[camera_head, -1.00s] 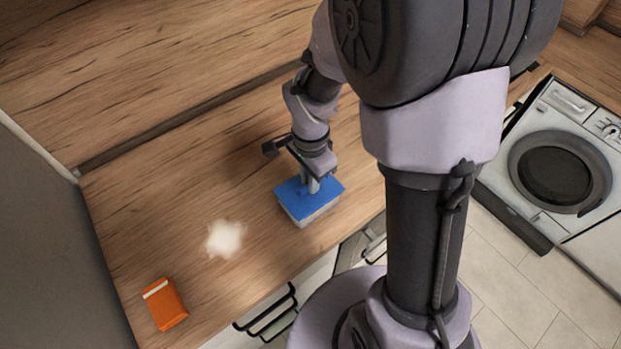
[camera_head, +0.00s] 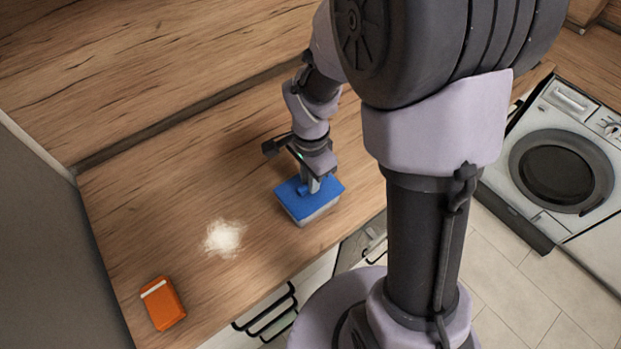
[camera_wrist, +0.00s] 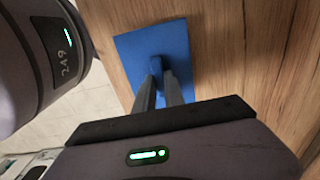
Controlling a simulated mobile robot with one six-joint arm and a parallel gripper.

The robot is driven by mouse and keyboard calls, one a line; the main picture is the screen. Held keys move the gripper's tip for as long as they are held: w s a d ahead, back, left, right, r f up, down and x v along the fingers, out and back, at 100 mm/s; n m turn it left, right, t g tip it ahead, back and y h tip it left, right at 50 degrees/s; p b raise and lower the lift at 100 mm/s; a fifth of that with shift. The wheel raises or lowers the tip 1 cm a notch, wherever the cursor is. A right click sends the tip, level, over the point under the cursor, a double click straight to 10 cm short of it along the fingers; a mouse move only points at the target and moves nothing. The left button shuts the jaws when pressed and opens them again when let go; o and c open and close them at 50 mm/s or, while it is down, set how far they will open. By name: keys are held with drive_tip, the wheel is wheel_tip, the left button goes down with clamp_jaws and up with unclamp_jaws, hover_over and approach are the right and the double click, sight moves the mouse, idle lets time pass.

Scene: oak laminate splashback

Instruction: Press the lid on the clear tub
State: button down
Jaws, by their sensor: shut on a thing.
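The blue lid (camera_head: 322,203) lies on top of the clear tub (camera_head: 318,216) near the front edge of the counter. The lid looks flat and lined up with the tub's rim, but I cannot tell whether it is pressed down all round. My gripper (camera_head: 312,187) points down and is shut on the lid's raised middle handle. In the wrist view the lid (camera_wrist: 135,48) is a blue square, and my gripper's fingers (camera_wrist: 162,78) meet at its handle. The tub is hidden under the lid in that view.
A pale powdery patch (camera_head: 223,238) lies on the wooden counter (camera_head: 180,190) left of the tub. An orange box (camera_head: 163,304) lies at the front left. A wooden splashback (camera_head: 130,75) rises behind. A washing machine (camera_head: 562,170) stands at the right.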

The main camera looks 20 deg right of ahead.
drive_tip(key=c, duration=0.9)
unclamp_jaws()
drive_tip(key=shift+o, duration=0.2)
drive_tip(key=shift+r, duration=0.1)
wheel_tip(320, 180, up, 7)
drive_tip(key=p, duration=0.5)
clamp_jaws()
idle(1.0)
drive_tip(key=shift+f, duration=0.2)
